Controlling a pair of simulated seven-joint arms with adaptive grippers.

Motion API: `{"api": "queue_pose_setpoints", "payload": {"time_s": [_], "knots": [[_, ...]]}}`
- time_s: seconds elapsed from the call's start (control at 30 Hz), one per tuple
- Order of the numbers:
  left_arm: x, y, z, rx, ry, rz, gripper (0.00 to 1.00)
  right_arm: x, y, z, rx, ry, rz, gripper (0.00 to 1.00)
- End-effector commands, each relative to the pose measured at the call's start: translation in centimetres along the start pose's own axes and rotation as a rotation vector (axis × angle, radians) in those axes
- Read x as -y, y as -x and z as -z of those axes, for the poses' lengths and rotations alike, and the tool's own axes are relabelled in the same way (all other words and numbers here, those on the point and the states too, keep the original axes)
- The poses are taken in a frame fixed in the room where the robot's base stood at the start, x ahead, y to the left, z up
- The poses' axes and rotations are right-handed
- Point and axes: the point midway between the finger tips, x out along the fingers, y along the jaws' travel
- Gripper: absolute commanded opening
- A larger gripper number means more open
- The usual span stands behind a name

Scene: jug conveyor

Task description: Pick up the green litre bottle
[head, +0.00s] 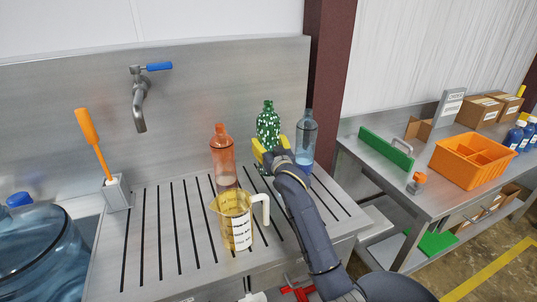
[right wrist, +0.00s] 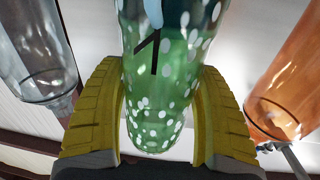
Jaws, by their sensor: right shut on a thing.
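The green litre bottle (head: 268,122), green with white dots, stands on the slatted steel drainboard between an orange bottle and a blue one. My right gripper (head: 270,153) has its yellow fingers on either side of the bottle's lower body. In the right wrist view the green bottle (right wrist: 160,80) fills the space between the two yellow fingers (right wrist: 160,115), which are shut on it. Whether its base touches the board is hidden behind my gripper. My left gripper is not in view.
The orange bottle (head: 222,155) stands close on the left, the blue bottle (head: 306,140) close on the right. A yellow measuring jug (head: 236,222) stands in front, left of my right arm. A tap (head: 139,100) juts from the back wall. A side bench holds an orange crate (head: 447,160).

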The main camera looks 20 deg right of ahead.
Motion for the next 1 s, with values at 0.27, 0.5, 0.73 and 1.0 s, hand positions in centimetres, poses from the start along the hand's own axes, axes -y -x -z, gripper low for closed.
{"api": "queue_pose_setpoints", "payload": {"time_s": [0.27, 0.5, 0.73, 1.0], "knots": [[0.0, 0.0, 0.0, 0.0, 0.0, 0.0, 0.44, 0.0, 0.0, 7.0, -0.008, -0.002, 0.0, 0.26], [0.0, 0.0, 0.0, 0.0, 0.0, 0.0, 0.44, 0.0, 0.0, 11.3, -0.006, -0.001, 0.001, 0.26], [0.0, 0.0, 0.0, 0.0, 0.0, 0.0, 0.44, 0.0, 0.0, 13.7, -0.002, -0.001, 0.0, 0.26], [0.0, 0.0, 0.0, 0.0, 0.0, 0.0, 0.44, 0.0, 0.0, 14.5, -0.002, 0.0, 0.0, 0.26]]}}
